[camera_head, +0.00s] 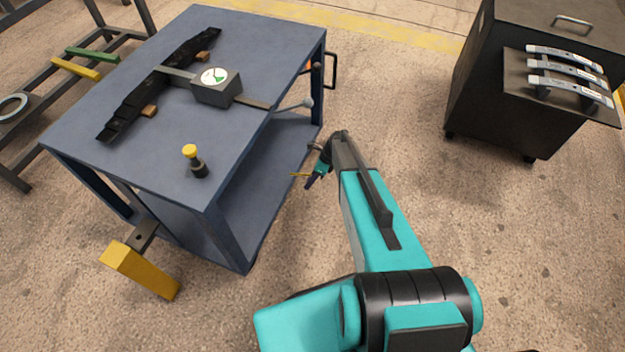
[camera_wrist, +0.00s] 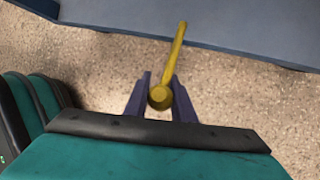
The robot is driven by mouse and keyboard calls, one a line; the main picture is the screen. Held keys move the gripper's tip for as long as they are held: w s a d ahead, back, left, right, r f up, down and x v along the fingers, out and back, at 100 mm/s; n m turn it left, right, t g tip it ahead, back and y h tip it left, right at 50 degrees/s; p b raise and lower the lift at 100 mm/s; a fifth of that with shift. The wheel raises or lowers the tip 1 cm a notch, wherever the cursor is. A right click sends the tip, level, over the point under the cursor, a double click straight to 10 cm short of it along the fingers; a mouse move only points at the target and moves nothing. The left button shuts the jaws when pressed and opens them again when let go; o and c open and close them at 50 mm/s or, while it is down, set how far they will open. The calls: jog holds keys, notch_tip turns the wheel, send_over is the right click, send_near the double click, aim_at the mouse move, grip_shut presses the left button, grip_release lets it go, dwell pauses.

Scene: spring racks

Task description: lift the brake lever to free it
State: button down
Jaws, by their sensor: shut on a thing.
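The brake lever (camera_wrist: 177,50) is a thin yellow rod with a round yellow knob at its near end. In the wrist view it runs up from the knob to the blue edge of the cart. My gripper (camera_wrist: 160,88) has its two purple fingers on either side of the knob and is shut on it. In the head view a short piece of the lever (camera_head: 301,174) shows beside the cart's lower shelf, just left of my gripper (camera_head: 317,177). The blue cart (camera_head: 262,52) stands upright. The contact on the knob is too small to judge there.
On the cart top are a dark leaf spring (camera_head: 130,105), a gauge box (camera_head: 217,88) and a yellow-capped post (camera_head: 195,161). A grey rod sticks out at the cart's right side. A black cabinet (camera_head: 480,90) stands right. Bare floor lies between.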

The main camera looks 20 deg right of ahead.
jog(key=shift+r+p, duration=0.4)
jog(key=shift+r, duration=0.2)
jog(key=shift+a, duration=0.15)
jog(key=c, duration=1.5)
grip_release()
jog(key=shift+r, duration=0.15)
jog(key=v, duration=1.3)
jog(key=shift+s+d+r, duration=0.1)
jog(key=shift+d+r, duration=0.1)
